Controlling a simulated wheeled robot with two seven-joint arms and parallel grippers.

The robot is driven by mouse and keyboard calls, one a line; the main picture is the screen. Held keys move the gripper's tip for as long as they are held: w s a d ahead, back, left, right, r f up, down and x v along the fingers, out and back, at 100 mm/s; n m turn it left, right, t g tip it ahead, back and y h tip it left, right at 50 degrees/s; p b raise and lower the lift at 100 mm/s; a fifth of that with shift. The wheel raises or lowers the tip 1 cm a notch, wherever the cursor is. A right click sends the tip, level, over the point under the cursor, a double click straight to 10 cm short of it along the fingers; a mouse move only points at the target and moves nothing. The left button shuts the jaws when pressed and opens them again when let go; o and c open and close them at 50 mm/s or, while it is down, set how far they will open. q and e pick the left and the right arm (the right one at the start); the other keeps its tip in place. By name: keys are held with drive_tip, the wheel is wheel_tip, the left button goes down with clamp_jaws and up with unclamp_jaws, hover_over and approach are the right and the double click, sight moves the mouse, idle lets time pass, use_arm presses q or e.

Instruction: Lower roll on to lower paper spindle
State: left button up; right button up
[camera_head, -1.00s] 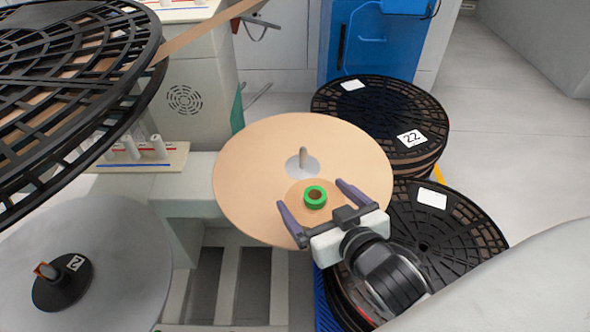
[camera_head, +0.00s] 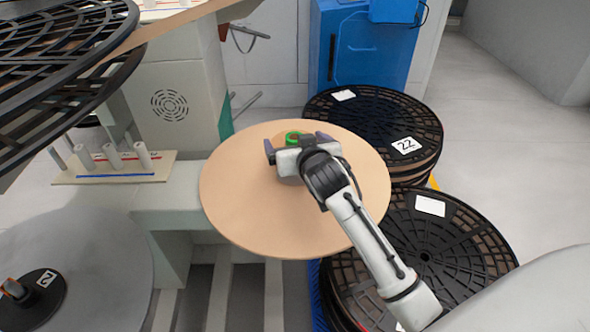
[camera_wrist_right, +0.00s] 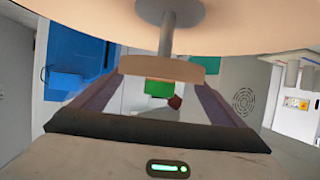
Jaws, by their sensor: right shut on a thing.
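The roll is a small tan ring with a green core (camera_head: 293,137). My right gripper (camera_head: 296,143) is shut on it, one finger at each side, over the far part of a large tan disc (camera_head: 285,205). In the right wrist view, which looks upside down, the tan roll (camera_wrist_right: 160,67) sits between the fingers, with a gap between it and the disc. A grey spindle (camera_wrist_right: 180,38) rises from the disc and lines up with the roll. I cannot tell whether its tip is inside the roll. In the head view the gripper and roll hide the spindle. My left gripper is out of view.
Black slotted reels (camera_head: 375,115) are stacked at the right, with another stack (camera_head: 435,245) nearer. A black reel (camera_head: 60,50) overhangs the upper left. A board with white pegs (camera_head: 115,170) and a grey disc (camera_head: 90,255) lie at the left. A blue cabinet (camera_head: 365,50) stands behind.

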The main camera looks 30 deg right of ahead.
wheel_tip(320, 180, down, 3)
drive_tip(key=shift+r, duration=0.1)
wheel_tip(320, 180, down, 4)
drive_tip(key=shift+f+b, duration=0.15)
drive_tip(key=shift+b, duration=0.5)
drive_tip(key=o, duration=0.8)
drive_tip(key=shift+o, duration=0.2)
